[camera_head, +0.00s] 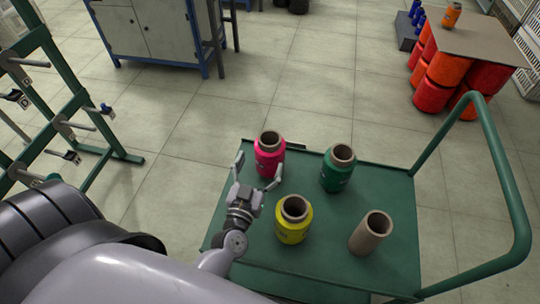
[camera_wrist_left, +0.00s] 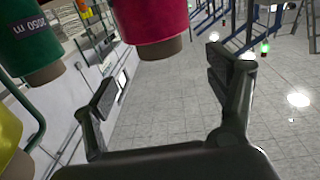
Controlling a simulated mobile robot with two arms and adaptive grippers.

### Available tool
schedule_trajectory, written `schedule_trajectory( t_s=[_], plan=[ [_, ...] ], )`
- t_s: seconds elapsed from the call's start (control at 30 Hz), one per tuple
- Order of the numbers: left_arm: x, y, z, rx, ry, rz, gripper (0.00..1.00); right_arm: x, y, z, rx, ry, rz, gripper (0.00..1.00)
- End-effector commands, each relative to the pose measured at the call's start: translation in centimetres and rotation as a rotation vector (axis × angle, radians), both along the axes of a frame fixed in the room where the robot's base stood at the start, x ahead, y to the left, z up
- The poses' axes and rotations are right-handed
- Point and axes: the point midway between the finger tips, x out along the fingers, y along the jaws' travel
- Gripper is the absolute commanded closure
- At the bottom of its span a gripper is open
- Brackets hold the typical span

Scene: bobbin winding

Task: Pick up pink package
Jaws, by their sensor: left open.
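The pink package (camera_head: 269,158), a pink bobbin on a brown tube, stands upright on the green cart (camera_head: 335,215), at its far left part. My left gripper (camera_head: 259,165) is open and empty, its two fingers spread toward the near side of the pink package. In the left wrist view the pink package (camera_wrist_left: 150,18) shows at the top, cut off by the frame edge, above the gap between the open fingers (camera_wrist_left: 170,82). I cannot tell whether the fingers touch it. My right gripper is not in view.
A green bobbin (camera_head: 338,170), a yellow bobbin (camera_head: 293,222) and a bare brown tube (camera_head: 371,233) stand on the cart, the yellow one close to my left gripper. A green rack (camera_head: 58,70) with pegs stands at left. Red and orange bobbins (camera_head: 447,68) are stacked at the upper right.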

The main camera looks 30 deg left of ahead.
Motion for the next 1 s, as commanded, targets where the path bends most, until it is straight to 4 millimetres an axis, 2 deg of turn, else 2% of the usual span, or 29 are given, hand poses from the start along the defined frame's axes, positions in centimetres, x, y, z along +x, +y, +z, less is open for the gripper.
schedule_trajectory(
  t_s=[0.03,0.13,0.33,0.7,1.0],
  plan=[
    [1.1,0.2,0.0,-0.003,-0.005,0.002,0.20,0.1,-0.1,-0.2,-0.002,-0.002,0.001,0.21],
    [2.6,0.5,0.0,-0.003,-0.003,0.001,0.20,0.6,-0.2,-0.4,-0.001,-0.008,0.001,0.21],
    [4.0,0.8,0.0,-0.001,-0.001,0.000,0.20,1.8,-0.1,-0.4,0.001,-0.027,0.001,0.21],
    [8.9,1.8,0.0,-0.003,-0.002,0.000,0.20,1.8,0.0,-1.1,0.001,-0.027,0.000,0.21],
    [9.5,1.9,0.0,0.000,0.001,-0.001,0.20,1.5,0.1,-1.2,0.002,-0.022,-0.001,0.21]
  ],
)
